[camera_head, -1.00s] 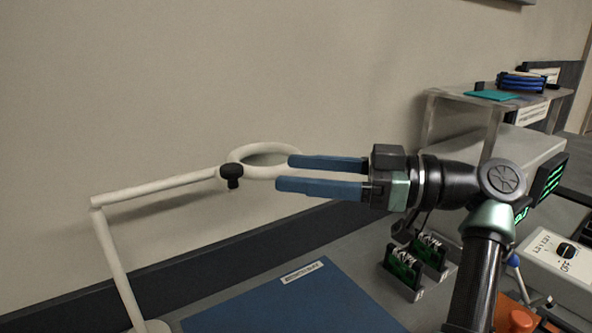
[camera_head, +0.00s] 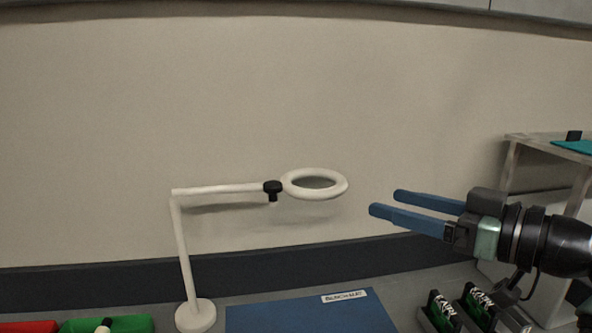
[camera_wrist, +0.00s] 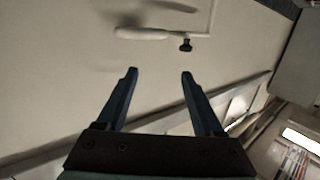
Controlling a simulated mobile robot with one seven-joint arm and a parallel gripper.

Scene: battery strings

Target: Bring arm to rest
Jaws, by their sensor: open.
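My gripper (camera_head: 385,202) is at the right of the head view, above the bench, with its two blue fingers apart and pointing left. Nothing is between them. In the wrist view the open fingers (camera_wrist: 158,74) face the wall and are empty. The rest of my arm runs off the right edge of the head view.
A white ring lamp (camera_head: 315,184) stands left of my fingers, apart from them; its arm shows in the wrist view (camera_wrist: 145,33). A blue mat (camera_head: 310,315), green-fronted modules (camera_head: 440,310), a green bin (camera_head: 125,323), a red bin (camera_head: 28,327) and a shelf (camera_head: 540,143) are around.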

